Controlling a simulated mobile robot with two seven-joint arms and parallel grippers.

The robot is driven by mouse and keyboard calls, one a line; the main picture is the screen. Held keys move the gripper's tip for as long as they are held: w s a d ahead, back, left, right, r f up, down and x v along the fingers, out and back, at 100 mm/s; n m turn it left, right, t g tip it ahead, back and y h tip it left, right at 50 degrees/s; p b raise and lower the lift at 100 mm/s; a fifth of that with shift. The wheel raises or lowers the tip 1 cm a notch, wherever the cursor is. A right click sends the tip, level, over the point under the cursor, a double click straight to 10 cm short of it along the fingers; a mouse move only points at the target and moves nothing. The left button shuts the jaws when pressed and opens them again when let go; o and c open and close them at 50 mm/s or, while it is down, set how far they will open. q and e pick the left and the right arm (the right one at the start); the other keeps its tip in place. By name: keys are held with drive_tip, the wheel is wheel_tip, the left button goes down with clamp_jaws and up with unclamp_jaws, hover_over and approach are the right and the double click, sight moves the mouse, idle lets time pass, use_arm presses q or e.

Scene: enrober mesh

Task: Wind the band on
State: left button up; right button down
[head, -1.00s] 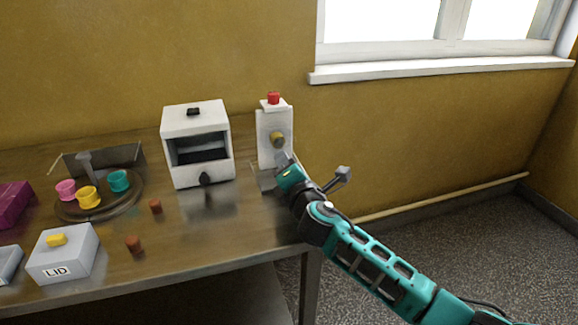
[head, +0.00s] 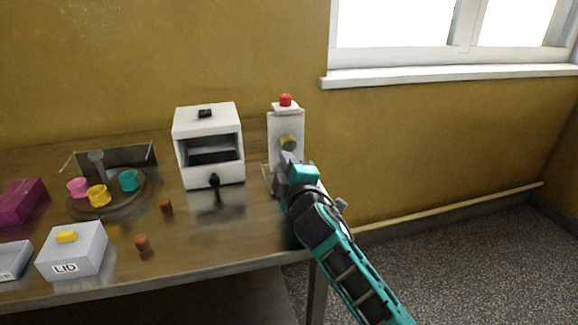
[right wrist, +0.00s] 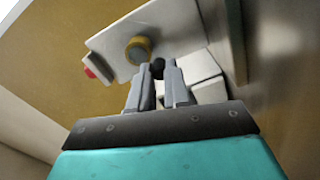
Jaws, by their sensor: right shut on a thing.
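A white upright unit (head: 275,124) stands at the back right of the table, with a red button (head: 286,100) on top and a round yellow-brown knob (head: 288,142) on its front. My right gripper (head: 290,163) is just below and in front of that knob. In the right wrist view, my right gripper (right wrist: 161,72) has its fingers close together on a small dark knob (right wrist: 157,66), beside the yellow-brown knob (right wrist: 138,50). The fingers hide part of the dark knob, and what it joins is unclear. My left gripper is out of view.
A white open-fronted box (head: 208,118) stands left of the unit. A round turntable (head: 118,207) bears pink, yellow and teal cups. A grey box marked LID (head: 72,252), two small brown cylinders (head: 142,243) and a purple block (head: 22,200) lie further left.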

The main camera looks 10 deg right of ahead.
drive_tip(key=shift+r+m, duration=0.1)
drive_tip(key=shift+m, duration=0.5)
drive_tip(key=shift+a, duration=0.1)
drive_tip(key=c, duration=1.1)
unclamp_jaws()
drive_tip(key=shift+s, duration=0.15)
drive_tip(key=s, duration=1.2)
drive_tip(key=shift+s+d+p, duration=0.25)
drive_tip(key=shift+s+p, duration=0.05)
drive_tip(key=shift+p, duration=0.1)
